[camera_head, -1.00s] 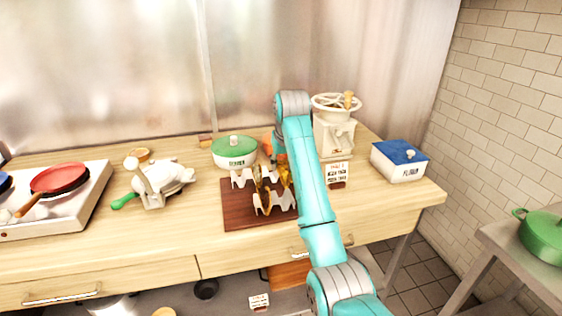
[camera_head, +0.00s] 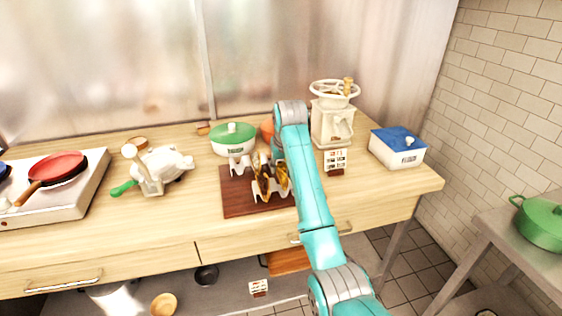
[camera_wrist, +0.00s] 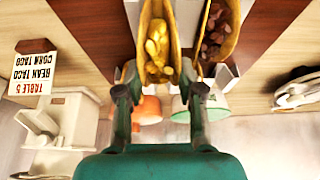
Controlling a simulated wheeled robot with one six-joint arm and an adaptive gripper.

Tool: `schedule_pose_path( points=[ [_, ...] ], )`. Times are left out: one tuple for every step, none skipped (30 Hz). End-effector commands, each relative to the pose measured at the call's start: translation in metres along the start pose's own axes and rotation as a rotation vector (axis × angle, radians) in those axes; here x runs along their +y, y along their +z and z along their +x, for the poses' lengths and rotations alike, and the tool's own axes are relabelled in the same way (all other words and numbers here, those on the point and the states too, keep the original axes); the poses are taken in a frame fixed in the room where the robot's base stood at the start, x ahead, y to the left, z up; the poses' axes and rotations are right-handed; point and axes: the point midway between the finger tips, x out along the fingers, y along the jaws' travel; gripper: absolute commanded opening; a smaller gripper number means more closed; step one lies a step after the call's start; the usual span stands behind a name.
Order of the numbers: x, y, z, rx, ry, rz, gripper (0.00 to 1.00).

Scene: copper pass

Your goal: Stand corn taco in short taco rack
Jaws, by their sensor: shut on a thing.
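The corn taco (camera_wrist: 158,45), a yellow shell with yellow filling, is between the two fingers of my gripper (camera_wrist: 160,92) in the wrist view. My gripper is shut on it. It also shows in the head view (camera_head: 284,178), beside my arm, at the front white zigzag rack (camera_head: 257,196). A second taco with brown filling (camera_head: 263,181) stands in that rack just left of it. It shows at right in the wrist view (camera_wrist: 217,35). Another white zigzag rack (camera_head: 238,166) stands behind. I cannot tell whether the held taco touches the rack floor. My arm hides the fingers in the head view.
The racks stand on a dark wooden board (camera_head: 245,208). A green-lidded pot (camera_head: 233,140) is behind. An order card (camera_head: 335,161) and a white press (camera_head: 332,122) stand right of my arm. A blue-lidded box (camera_head: 397,148) is farther right. The counter's front is clear.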

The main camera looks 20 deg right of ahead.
Motion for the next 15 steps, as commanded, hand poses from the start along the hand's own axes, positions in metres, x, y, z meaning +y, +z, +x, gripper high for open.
schedule_pose_path(
  points=[
    [0.0, 0.002, 0.003, -0.001, 0.0, 0.0, 0.01],
    [0.0, 0.002, 0.005, -0.001, 0.0, 0.0, 0.01],
    [0.0, 0.003, 0.007, -0.001, 0.0, 0.0, 0.01],
    [0.0, 0.004, 0.009, -0.001, 0.0, 0.0, 0.01],
    [0.0, 0.005, 0.01, -0.002, 0.0, 0.0, 0.01],
    [0.0, 0.005, 0.012, -0.002, 0.0, 0.0, 0.01],
    [0.0, 0.006, 0.014, -0.001, 0.0, 0.0, 0.01],
    [0.0, 0.007, 0.015, -0.001, 0.0, 0.0, 0.01],
    [0.0, 0.007, 0.017, -0.001, 0.0, 0.0, 0.01],
    [0.0, 0.008, 0.019, -0.001, 0.0, 0.0, 0.01],
    [0.0, 0.008, 0.02, 0.0, 0.0, 0.0, 0.01],
    [0.0, 0.009, 0.022, -0.001, 0.0, 0.0, 0.01],
    [0.0, 0.01, 0.023, -0.001, 0.0, 0.0, 0.01],
    [0.0, 0.01, 0.024, -0.001, 0.0, 0.0, 0.01],
    [0.0, 0.011, 0.025, -0.001, 0.0, 0.0, 0.01]
  ],
)
